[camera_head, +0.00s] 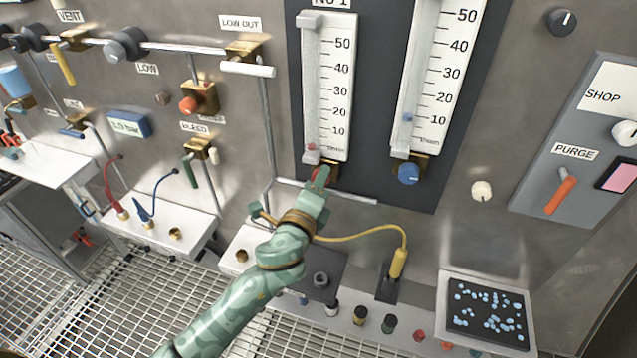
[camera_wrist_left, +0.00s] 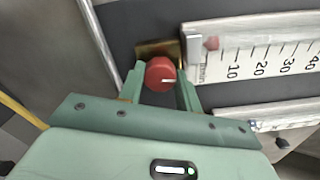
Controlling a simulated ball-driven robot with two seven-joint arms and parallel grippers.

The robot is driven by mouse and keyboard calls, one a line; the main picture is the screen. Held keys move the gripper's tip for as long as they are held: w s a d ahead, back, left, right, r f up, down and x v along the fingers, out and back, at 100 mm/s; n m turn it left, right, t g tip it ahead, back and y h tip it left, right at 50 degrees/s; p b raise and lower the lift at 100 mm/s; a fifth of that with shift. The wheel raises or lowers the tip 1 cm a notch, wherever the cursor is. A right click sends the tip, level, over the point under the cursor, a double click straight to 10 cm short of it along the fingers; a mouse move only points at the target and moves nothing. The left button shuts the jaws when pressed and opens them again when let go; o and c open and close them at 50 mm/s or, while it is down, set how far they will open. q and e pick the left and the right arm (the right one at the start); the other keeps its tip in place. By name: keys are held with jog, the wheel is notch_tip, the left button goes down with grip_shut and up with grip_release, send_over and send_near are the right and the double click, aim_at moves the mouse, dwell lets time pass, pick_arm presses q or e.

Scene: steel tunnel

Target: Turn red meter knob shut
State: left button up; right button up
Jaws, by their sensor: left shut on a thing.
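The red meter knob (camera_wrist_left: 160,74) sits on a brass block (camera_wrist_left: 158,48) at the low end of the left flow meter (camera_head: 324,90). A pale line marks the knob's face. In the head view my left gripper (camera_head: 318,178) mostly covers the knob, with a little red showing. In the left wrist view my gripper's two green fingers (camera_wrist_left: 161,92) stand on either side of the knob and are shut on it. A small red float (camera_wrist_left: 211,43) sits near the bottom of the meter's scale, below the 10 mark. My right gripper is out of view.
A second meter (camera_head: 432,75) with a blue knob (camera_head: 408,173) stands close to the right. A horizontal pipe (camera_head: 352,194) runs just below the red knob. A yellow cable (camera_head: 375,230) loops beside my left forearm. A shelf with small caps and a bead tray (camera_head: 487,311) lies below.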

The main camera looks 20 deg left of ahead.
pick_arm(q)
jog(key=shift+n, duration=0.9)
jog(key=o, duration=1)
jog(key=shift+s, duration=0.1)
jog(key=s+b, duration=0.1)
jog(key=s, duration=1.5)
jog(key=shift+a+b, duration=0.3)
jog(key=shift+b, duration=0.05)
